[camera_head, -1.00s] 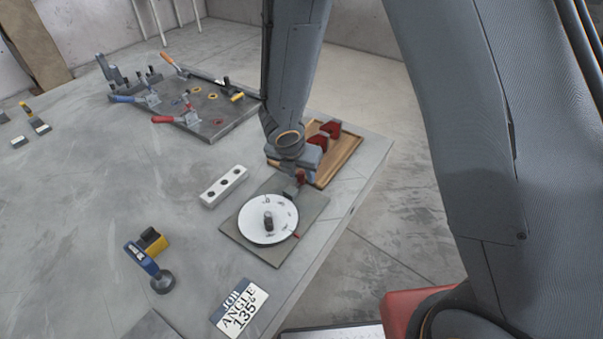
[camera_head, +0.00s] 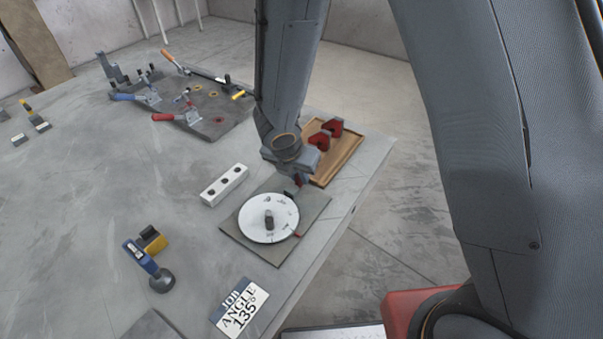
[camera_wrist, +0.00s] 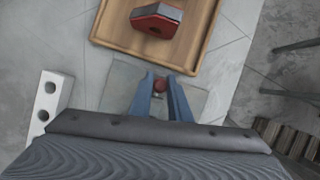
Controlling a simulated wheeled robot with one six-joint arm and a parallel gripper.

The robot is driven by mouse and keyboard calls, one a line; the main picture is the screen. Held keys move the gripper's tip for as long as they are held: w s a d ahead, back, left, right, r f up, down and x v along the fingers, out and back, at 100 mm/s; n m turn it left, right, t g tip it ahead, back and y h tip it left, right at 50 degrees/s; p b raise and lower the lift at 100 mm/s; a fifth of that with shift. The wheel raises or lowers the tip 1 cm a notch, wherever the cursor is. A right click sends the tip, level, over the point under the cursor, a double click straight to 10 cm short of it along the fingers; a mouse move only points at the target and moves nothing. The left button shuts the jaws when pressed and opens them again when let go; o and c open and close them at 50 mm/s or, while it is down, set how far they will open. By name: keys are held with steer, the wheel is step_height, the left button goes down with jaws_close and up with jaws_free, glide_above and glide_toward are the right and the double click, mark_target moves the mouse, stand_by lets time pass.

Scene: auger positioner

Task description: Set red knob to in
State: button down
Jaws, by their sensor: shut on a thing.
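The red knob (camera_wrist: 160,84) sits between the two blue fingertips of my gripper (camera_wrist: 161,92) in the wrist view. My gripper is shut on it. In the head view my gripper (camera_head: 299,181) is at the far right edge of the white dial (camera_head: 254,229), with only a bit of red showing at its tips. The dial lies on a grey square plate (camera_head: 316,207) and carries a dark upright piece (camera_head: 269,219) at its middle. A small red pointer (camera_head: 299,234) shows at the dial's right rim. The knob's shaft is hidden by the fingers.
A wooden tray (camera_head: 349,160) with red parts (camera_head: 320,141) stands just behind my gripper. A white block with holes (camera_head: 224,185) is left of the plate. A card reading "JOB ANGLE 135°" (camera_head: 240,307) and a blue clamp (camera_head: 141,258) lie nearer the front.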

mark_target(293, 190)
steer(key=shift+s+a, duration=0.1)
steer(key=shift+s, duration=0.05)
steer(key=c, duration=1.6)
jaws_free()
steer(key=shift+a, duration=0.1)
steer(key=shift+c, duration=0.2)
steer(key=shift+r, duration=0.3)
steer(key=p+v, duration=0.1)
steer(key=v, duration=0.6)
steer(key=shift+s+r+p, duration=0.1)
steer(key=shift+s+p, duration=0.05)
steer(key=shift+p, duration=0.25)
